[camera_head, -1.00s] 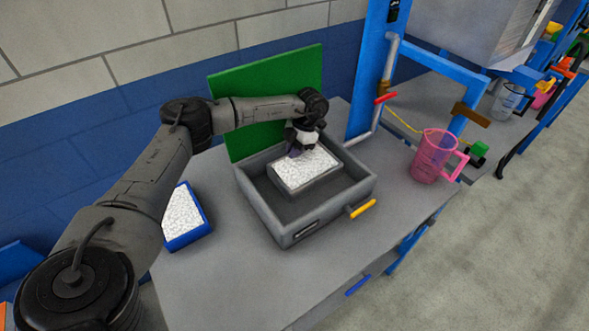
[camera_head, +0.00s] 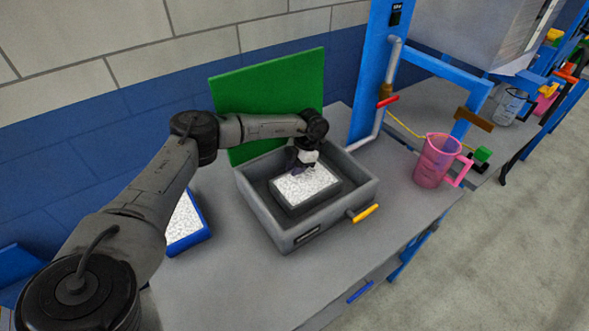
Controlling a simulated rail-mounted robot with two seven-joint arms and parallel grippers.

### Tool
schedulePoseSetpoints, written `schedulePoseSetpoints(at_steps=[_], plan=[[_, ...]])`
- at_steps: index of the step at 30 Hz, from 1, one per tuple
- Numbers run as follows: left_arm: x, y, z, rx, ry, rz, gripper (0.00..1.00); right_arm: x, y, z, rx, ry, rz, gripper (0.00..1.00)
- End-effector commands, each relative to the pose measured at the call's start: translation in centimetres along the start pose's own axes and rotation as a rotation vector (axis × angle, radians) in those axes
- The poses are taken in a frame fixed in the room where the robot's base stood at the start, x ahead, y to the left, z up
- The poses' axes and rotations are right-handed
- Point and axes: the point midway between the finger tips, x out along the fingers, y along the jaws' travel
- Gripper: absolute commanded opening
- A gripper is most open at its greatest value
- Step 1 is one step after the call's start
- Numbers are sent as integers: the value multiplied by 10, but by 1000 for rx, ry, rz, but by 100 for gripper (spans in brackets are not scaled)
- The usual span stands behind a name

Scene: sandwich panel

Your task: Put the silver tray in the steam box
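The silver tray (camera_head: 306,188), filled with white granules, is inside the grey steam box (camera_head: 285,238). The box's green lid (camera_head: 268,100) stands open at its back. My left gripper (camera_head: 301,168) reaches in over the box's back wall and is at the tray's far edge. It looks shut on that edge, though the fingertips are small and dark. The tray looks low in the box; whether its underside touches the floor is hidden. My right gripper is not in view.
A blue tray (camera_head: 187,225) with white granules lies left of the box, partly behind my arm. A pink jug (camera_head: 436,161) stands to the right. A yellow handle (camera_head: 365,213) sticks out of the box's right side. A blue post (camera_head: 374,70) and pipe stand behind.

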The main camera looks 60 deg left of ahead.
Motion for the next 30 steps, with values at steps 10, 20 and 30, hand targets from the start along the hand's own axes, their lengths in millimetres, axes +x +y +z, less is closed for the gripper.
schedulePoseSetpoints(at_steps=[10, 20, 30], plan=[[0, 0, 0, 0, 0, 0, 36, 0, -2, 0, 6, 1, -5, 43], [-38, 0, -1, 0, -3, -1, 36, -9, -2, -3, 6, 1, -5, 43], [-97, -1, 0, 1, -3, 0, 36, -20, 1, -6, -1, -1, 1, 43]])
